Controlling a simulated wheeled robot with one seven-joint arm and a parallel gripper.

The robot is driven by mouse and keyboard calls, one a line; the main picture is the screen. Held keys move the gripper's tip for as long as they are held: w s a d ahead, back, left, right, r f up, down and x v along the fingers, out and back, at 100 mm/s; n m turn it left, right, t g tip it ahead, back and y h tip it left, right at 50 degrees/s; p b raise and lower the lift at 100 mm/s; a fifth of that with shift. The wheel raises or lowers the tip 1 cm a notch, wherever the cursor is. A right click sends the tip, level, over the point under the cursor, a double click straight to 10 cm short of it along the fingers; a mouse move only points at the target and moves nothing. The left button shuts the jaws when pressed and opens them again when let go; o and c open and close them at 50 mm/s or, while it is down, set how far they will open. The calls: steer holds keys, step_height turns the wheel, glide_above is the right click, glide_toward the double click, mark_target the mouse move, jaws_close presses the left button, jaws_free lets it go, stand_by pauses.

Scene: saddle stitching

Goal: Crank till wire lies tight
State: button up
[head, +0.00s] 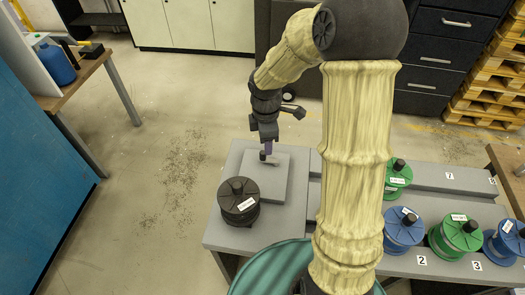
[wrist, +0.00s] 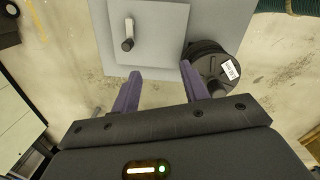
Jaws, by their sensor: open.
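A small crank with a dark upright grip (wrist: 128,40) stands on a raised square grey plate (wrist: 165,40) in the wrist view. In the head view the plate (head: 284,190) sits at the left end of the grey bench. My gripper (wrist: 158,72) is open, its two purple fingers apart with nothing between them. The crank grip lies beyond the fingertips, toward the left finger. In the head view my gripper (head: 267,146) is over the far side of the plate, close to the crank. A black spool (head: 239,201) stands beside the plate. I cannot make out any wire.
Green and blue spools (head: 404,228) stand along the numbered grey bench (head: 440,180) to the right. My forearm hides the bench's middle. A wooden table (head: 75,80) is at the left, a dark drawer cabinet (head: 445,60) at the back. The floor left of the bench is clear.

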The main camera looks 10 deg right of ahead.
mark_target(263, 152)
steer(key=w+d+f+n+p, duration=0.1)
steer(key=w+n+p, duration=0.1)
steer(key=w+n, duration=0.7)
steer(key=n, duration=0.2)
steer(key=shift+w+f+n+g, duration=0.3)
steer(key=shift+w, duration=0.1)
steer(key=shift+d, duration=0.1)
step_height(263, 152, down, 17)
steer(key=p, duration=0.3)
steer(key=shift+f, duration=0.2)
jaws_close()
